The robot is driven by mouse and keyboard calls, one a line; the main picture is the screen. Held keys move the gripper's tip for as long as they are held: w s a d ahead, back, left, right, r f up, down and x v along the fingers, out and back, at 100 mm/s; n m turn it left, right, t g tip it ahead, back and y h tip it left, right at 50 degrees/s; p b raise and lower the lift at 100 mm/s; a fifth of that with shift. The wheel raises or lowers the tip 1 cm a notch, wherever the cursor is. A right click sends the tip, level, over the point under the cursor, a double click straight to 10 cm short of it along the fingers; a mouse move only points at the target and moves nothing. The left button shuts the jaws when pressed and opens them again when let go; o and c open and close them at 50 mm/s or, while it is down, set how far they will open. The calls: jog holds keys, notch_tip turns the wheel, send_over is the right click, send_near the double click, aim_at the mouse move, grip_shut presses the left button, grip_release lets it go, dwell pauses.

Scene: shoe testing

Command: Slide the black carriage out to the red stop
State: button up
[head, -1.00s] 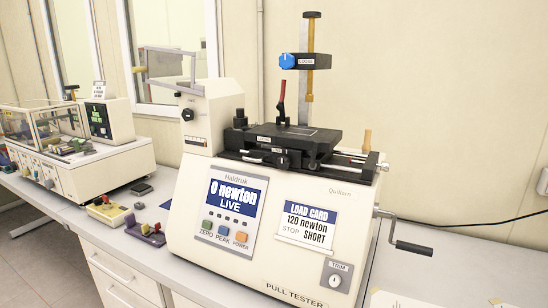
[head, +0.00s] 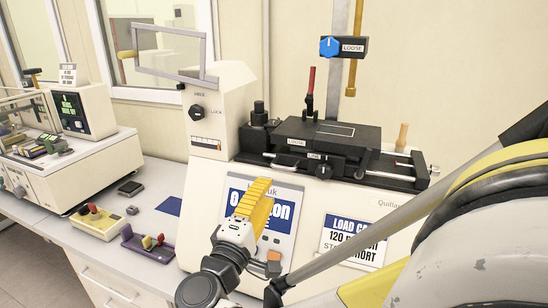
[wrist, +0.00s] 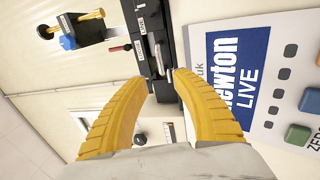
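The black carriage (head: 330,140) sits on the metal rails on top of the cream pull tester, with a "LOOSE" label and a black knob on its front. It also shows in the wrist view (wrist: 145,35), beyond my fingertips. A red-handled lever (head: 311,82) stands upright behind the carriage; I cannot make out a separate red stop. My gripper (head: 258,188) has yellow fingers and is in front of the tester's display panel, below and left of the carriage. In the wrist view the fingers (wrist: 160,84) are apart with nothing between them. They partly hide the display in the head view.
Metal rails (head: 390,175) run out right of the carriage. A blue knob (head: 329,46) and brass rod hang above it. A load card (head: 352,240) is on the tester's front. Small items (head: 150,243) and another machine (head: 60,170) stand on the counter at left. My arm covers the right side.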

aim_at(282, 168)
jog(key=b+x, duration=0.1)
jog(key=x, duration=0.9)
jog(key=shift+s+d, duration=0.15)
jog(key=shift+c, duration=0.5)
grip_shut()
